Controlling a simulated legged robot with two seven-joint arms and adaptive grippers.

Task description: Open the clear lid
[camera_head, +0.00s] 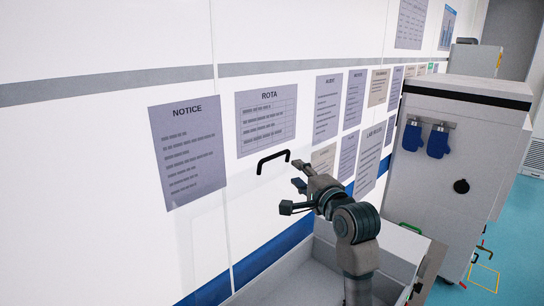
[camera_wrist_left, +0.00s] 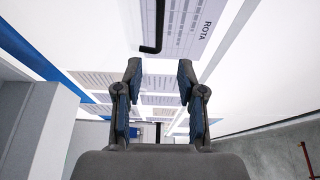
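A black bar handle (camera_head: 272,160) shows in front of the wall notices in the head view. The clear lid (camera_head: 235,205) that seems to carry it is almost invisible, with only faint edges below the handle; I cannot tell its exact outline. My left gripper (camera_head: 292,197) is open and empty, a little below and right of the handle, apart from it. In the left wrist view the handle (camera_wrist_left: 152,28) lies ahead of the fingertips (camera_wrist_left: 159,74), with empty space between the two spread fingers. My right gripper is in neither view.
A grey open-topped bin or housing (camera_head: 300,280) lies below my left arm. A white cabinet (camera_head: 450,150) with blue gloves (camera_head: 437,141) stands at the right. The wall with notices (camera_head: 188,150) runs along the left. Blue floor (camera_head: 515,245) is open at far right.

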